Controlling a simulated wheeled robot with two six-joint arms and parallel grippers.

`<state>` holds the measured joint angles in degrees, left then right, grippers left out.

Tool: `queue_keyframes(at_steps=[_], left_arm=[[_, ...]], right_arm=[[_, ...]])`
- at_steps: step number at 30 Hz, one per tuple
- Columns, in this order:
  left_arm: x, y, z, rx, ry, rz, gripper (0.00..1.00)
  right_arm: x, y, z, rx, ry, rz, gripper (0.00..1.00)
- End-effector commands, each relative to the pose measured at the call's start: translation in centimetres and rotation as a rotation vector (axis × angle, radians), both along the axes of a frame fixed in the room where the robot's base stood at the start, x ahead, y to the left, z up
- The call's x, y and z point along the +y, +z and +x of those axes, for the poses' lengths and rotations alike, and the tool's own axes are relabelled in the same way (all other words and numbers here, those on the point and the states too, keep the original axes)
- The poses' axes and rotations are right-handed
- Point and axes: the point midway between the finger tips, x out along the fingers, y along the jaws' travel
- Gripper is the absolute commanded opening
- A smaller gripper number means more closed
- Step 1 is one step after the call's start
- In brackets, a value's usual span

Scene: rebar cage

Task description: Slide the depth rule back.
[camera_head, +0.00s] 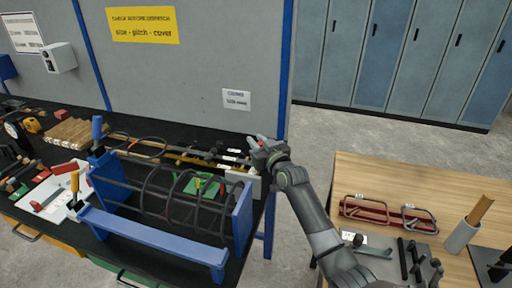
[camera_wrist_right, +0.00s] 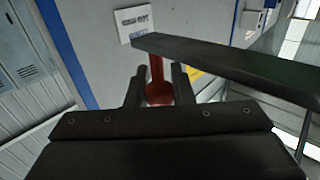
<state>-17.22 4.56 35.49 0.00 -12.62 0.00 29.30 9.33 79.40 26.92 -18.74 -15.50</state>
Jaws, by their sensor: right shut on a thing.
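My right gripper (camera_head: 262,147) is at the right end of the workbench, behind the rebar cage's blue end plate. In the right wrist view, the fingers of my right gripper (camera_wrist_right: 159,84) are shut around a red part (camera_wrist_right: 157,72) with a narrow stem and a rounded lower end. A dark flat bar (camera_wrist_right: 225,66) runs from the top of that stem to the right. In the head view, a bit of red (camera_head: 254,142) shows at the fingertips. The hand hides much of it, and I cannot tell how it joins the rods behind the cage. My left gripper is not in view.
The rebar cage (camera_head: 168,192) sits in a blue frame (camera_head: 150,235) on the black bench. Clamps, wood blocks and hand tools lie at the left. A wooden table (camera_head: 445,185) with a red rack (camera_head: 385,214) stands at the right. Lockers line the back.

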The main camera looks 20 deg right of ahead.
Motion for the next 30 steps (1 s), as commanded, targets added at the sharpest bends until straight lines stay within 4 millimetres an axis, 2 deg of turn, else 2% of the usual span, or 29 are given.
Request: queue_keyframes(at_steps=[4,5,9,20,25,30], left_arm=[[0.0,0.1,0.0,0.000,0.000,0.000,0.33],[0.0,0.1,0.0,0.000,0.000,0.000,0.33],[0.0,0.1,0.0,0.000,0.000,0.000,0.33],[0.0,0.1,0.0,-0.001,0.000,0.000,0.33],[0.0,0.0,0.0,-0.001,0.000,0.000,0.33],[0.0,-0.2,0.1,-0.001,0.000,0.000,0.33]], right_arm=[[0.0,0.3,0.0,-0.005,0.000,-0.003,0.00],[0.0,0.3,0.0,-0.005,0.000,-0.003,0.25],[0.0,0.3,0.0,-0.004,0.000,-0.003,0.43],[0.0,0.2,-0.3,-0.004,0.000,-0.002,0.43],[-0.4,0.1,-1.8,-0.002,0.000,-0.002,0.43],[-0.9,0.0,-4.4,-0.003,0.000,-0.001,0.43]])
